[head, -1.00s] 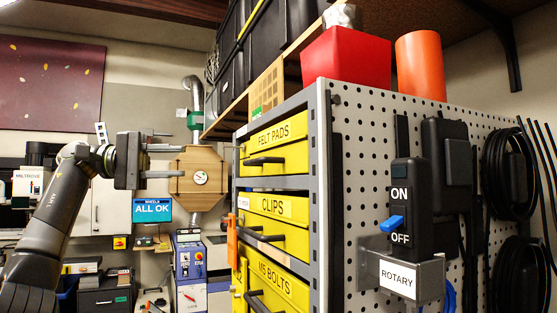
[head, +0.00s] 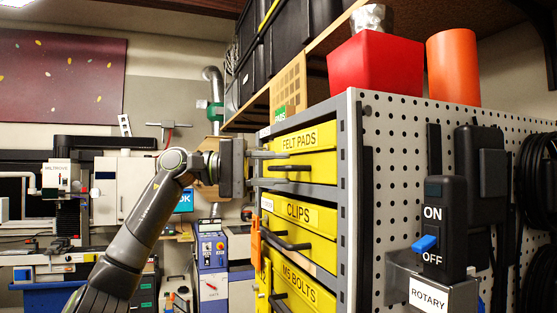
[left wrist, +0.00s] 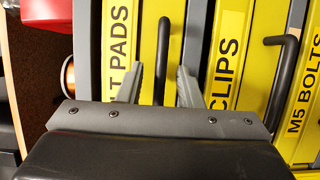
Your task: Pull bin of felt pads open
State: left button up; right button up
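The yellow felt pads bin (head: 322,165) is the top bin of the grey cabinet and appears closed. Its black bar handle (head: 292,168) sticks out from its front. My left gripper (head: 287,168) is open at that handle, one finger above and one below it in the head view. In the left wrist view the felt pads handle (left wrist: 162,55) stands between the two open fingers (left wrist: 160,78), with a gap on each side. Part of the bin's label is hidden by a finger there. My right gripper is not in view.
The clips bin (head: 318,216) and the M5 bolts bin (head: 312,292) sit below, with protruding handles. A pegboard side (head: 385,140) with a rotary on/off switch (head: 432,235) is at right. A red container (head: 375,68) and orange cylinder (head: 453,68) stand on top.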

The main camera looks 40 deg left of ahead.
pick_arm(q)
jog(key=shift+w+d, duration=0.3)
jog(key=shift+d, duration=0.05)
jog(key=shift+c, duration=0.3)
grip_shut()
